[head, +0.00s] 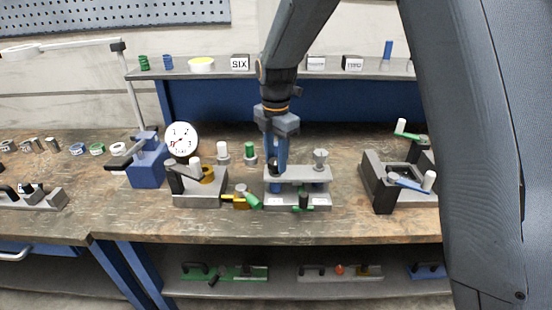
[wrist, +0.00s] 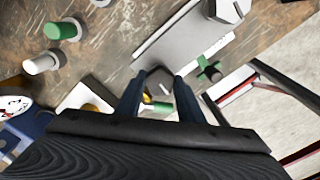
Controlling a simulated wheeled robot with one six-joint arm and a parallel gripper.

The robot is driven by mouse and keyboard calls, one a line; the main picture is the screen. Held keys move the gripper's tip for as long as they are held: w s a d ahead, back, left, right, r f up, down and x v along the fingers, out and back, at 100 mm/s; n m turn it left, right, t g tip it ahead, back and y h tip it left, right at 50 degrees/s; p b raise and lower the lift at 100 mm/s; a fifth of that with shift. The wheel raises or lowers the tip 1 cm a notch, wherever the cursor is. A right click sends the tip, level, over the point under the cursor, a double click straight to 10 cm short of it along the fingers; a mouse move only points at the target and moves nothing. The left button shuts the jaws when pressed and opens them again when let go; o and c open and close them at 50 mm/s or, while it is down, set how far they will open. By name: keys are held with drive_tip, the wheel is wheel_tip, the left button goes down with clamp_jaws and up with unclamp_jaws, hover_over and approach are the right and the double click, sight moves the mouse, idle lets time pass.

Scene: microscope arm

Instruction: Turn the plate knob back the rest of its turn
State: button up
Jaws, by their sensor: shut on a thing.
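The grey plate fixture (head: 298,174) stands near the front middle of the bench, and its plate also shows in the wrist view (wrist: 180,42). My gripper (head: 276,168) points down at the left end of the plate. A second grey knob (head: 320,157) stands free at the plate's right end.
A green cross handle (wrist: 208,70) sits at the fixture's front edge. A yellow part with a green handle (head: 242,197) lies close on the left, beside a grey clamp block (head: 199,187). Another grey fixture (head: 386,192) stands to the right. White and green pegs stand behind left.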

sight(276, 162)
drive_tip(key=shift+s+f+n, duration=0.2)
drive_tip(key=shift+n, duration=0.3)
drive_tip(key=o, duration=1.1)
drive_tip(key=shift+c, duration=0.2)
drive_tip(key=shift+w+r, duration=0.1)
drive_tip(key=shift+r, duration=0.1)
drive_tip(key=shift+w+r, duration=0.1)
drive_tip(key=shift+r, duration=0.2)
wheel_tip(276, 162, up, 7)
drive_tip(key=shift+b, duration=1.1)
